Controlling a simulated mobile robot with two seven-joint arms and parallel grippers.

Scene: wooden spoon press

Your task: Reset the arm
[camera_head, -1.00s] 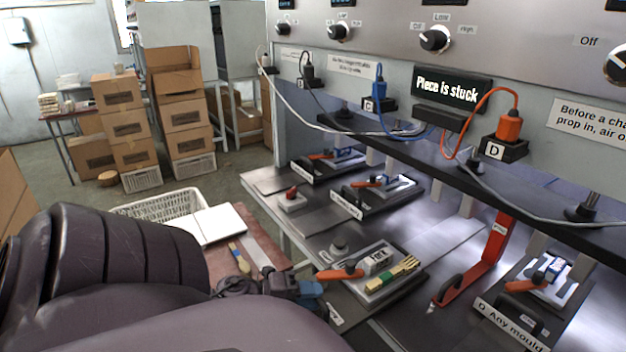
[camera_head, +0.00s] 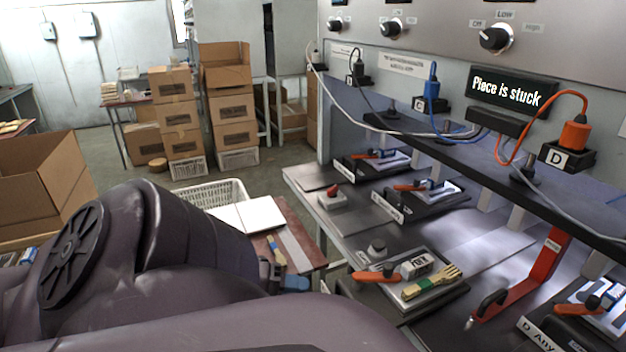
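My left arm (camera_head: 200,240), purple-grey, fills the lower left of the head view. Beyond its edge a small dark and blue part of my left gripper (camera_head: 283,277) shows, low beside the brown side table and left of the nearest press. Most of it is hidden behind the arm, and I cannot see its fingertips or whether it holds anything. My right gripper is not in view. The nearest press base (camera_head: 443,294) carries wooden pieces with a green band (camera_head: 433,282) and an orange-handled clamp (camera_head: 375,276).
The metal bench (camera_head: 470,215) holds more clamp stations and a red lever (camera_head: 530,285) at right. A white basket (camera_head: 222,192) and a brown side table (camera_head: 300,238) stand left of the bench. Cardboard boxes (camera_head: 181,116) are stacked behind. Floor (camera_head: 110,165) between the boxes is open.

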